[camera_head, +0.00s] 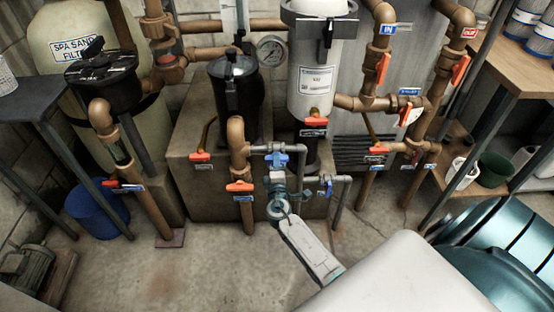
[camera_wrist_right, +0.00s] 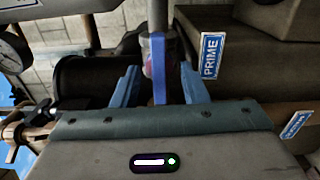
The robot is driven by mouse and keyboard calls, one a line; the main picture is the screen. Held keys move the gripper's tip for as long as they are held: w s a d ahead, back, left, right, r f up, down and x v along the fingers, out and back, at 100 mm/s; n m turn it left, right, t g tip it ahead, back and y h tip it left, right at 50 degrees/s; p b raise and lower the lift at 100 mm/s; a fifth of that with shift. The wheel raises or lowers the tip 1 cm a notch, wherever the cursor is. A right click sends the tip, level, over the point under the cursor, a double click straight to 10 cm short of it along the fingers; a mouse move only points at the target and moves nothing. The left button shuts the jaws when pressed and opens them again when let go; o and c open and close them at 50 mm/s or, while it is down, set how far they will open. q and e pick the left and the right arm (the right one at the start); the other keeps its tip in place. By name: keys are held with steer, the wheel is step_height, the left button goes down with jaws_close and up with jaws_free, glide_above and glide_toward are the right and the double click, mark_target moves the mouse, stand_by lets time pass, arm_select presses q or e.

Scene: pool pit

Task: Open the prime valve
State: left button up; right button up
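In the right wrist view a blue lever (camera_wrist_right: 159,75) stands upright in the picture, in front of a clear and pinkish fitting on a grey pipe. A blue PRIME tag (camera_wrist_right: 211,55) is to its right. My right gripper (camera_wrist_right: 158,88) has its two blue fingers apart, one on each side of the lever, with a gap on both sides. In the head view my right gripper (camera_head: 277,180) is at the small grey pipes, just below a blue valve handle (camera_head: 277,160). The gripper partly hides the pipework there. My left gripper is not in view.
Brown pipes with orange valve handles (camera_head: 240,187) stand close on the left. Another blue handle (camera_head: 328,187) is just right of the gripper. A black strainer pot (camera_head: 234,85) and a white filter canister (camera_head: 318,80) stand behind. The floor (camera_head: 225,270) in front is clear.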

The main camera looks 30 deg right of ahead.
steer(key=v, duration=0.7)
steer(key=shift+b, duration=0.45)
stand_by(1.1)
